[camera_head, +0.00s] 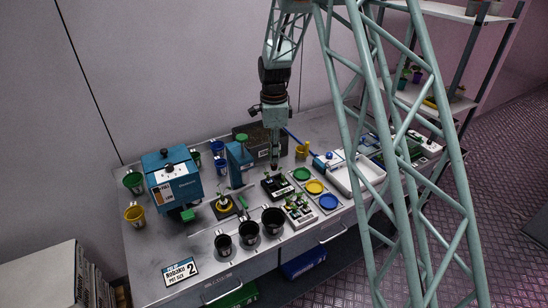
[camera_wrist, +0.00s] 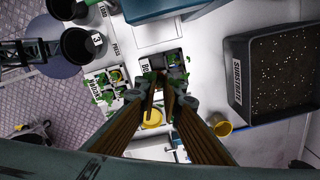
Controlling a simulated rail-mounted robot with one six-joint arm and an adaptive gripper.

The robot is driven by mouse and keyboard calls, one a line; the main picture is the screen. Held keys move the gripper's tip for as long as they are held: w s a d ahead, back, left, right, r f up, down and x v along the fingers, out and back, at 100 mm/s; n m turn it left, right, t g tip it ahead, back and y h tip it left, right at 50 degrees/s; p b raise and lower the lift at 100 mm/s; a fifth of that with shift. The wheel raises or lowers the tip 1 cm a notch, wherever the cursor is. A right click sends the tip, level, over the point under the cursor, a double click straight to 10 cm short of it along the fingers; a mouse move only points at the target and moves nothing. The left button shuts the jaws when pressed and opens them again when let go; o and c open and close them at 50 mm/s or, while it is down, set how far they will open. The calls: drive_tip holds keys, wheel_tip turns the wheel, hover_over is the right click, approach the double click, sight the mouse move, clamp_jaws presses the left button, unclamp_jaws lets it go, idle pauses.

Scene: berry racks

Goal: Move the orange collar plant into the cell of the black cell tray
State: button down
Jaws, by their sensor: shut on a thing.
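The black cell tray (camera_head: 277,188) sits on the bench, with green leaves showing in it; it also shows in the wrist view (camera_wrist: 173,53) just beyond my fingertips. My gripper (camera_head: 275,165) points down above this tray. In the wrist view my gripper (camera_wrist: 163,84) has its fingers closed close together at the tray's near edge. What it grips, presumably a plant, is mostly hidden between the fingertips, and I cannot make out an orange collar. A white seedling tray (camera_head: 299,216) with several small plants stands in front of the black tray; it shows left in the wrist view (camera_wrist: 97,75).
Several black pots (camera_head: 248,232) line the front left. Green, yellow and blue discs (camera_head: 314,186) lie right of the black tray. A blue press (camera_head: 239,163) stands left of my gripper, and a dark substrate bin (camera_wrist: 280,75) is near it. A white tray (camera_head: 362,176) lies right.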

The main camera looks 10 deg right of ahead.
drive_tip(key=shift+w+f, duration=0.1)
drive_tip(key=shift+f, duration=0.25)
idle(0.3)
drive_tip(key=shift+f+b, duration=3.05)
drive_tip(key=shift+f, duration=2.85)
drive_tip(key=shift+f, duration=0.1)
drive_tip(key=c, duration=2.7)
unclamp_jaws()
drive_tip(key=shift+r+p, duration=1.75)
drive_tip(key=shift+r, duration=2.8)
